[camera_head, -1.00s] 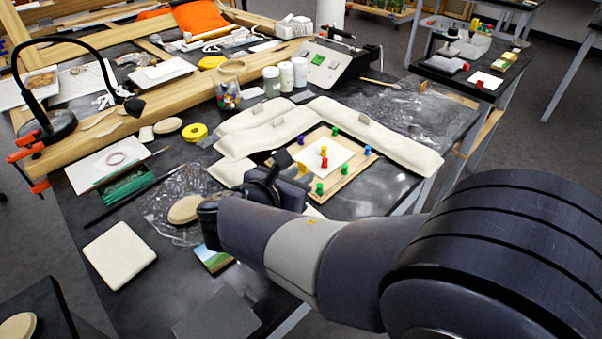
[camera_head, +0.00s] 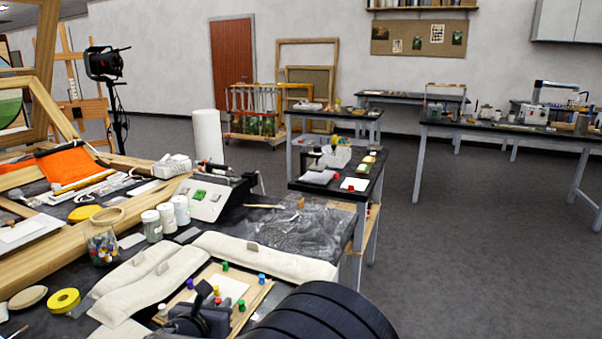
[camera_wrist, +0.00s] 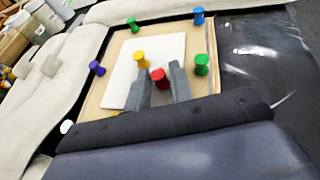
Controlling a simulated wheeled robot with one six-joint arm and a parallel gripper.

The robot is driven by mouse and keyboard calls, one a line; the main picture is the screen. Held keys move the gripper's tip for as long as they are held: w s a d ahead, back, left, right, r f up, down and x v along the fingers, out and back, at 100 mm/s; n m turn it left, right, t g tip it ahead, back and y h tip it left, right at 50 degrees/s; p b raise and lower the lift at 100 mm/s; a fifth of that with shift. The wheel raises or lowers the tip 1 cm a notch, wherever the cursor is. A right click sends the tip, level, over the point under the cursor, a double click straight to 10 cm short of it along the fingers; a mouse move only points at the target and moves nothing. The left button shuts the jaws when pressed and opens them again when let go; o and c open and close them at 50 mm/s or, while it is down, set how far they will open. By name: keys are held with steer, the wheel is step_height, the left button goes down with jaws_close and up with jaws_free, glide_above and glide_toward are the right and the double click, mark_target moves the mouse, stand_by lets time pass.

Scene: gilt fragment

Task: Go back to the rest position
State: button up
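My gripper (camera_wrist: 160,82) shows in the wrist view with its two grey fingers apart, above a wooden board (camera_wrist: 208,75) with a white sheet (camera_wrist: 122,78) on it. A red pin (camera_wrist: 158,77) and a yellow pin (camera_wrist: 141,60) show at and just beyond the fingertips; I cannot tell whether the fingers touch the red one. Green, blue and purple pins stand around the sheet. In the head view, my gripper (camera_head: 200,318) is over the near part of the board (camera_head: 258,297), at the bottom edge. The fingertips are hard to make out there.
Long cream sandbags (camera_head: 265,257) lie around the board. Glass jar (camera_head: 102,240), white bottles (camera_head: 166,216) and a grey control box (camera_head: 213,197) stand behind them. Plastic film (camera_head: 315,232) covers the table's right part. Open grey floor (camera_head: 450,230) lies to the right, before other tables.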

step_height(320, 180, up, 4)
steer(key=shift+s+r, duration=0.1)
steer(key=shift+s, duration=0.05)
stand_by(0.4)
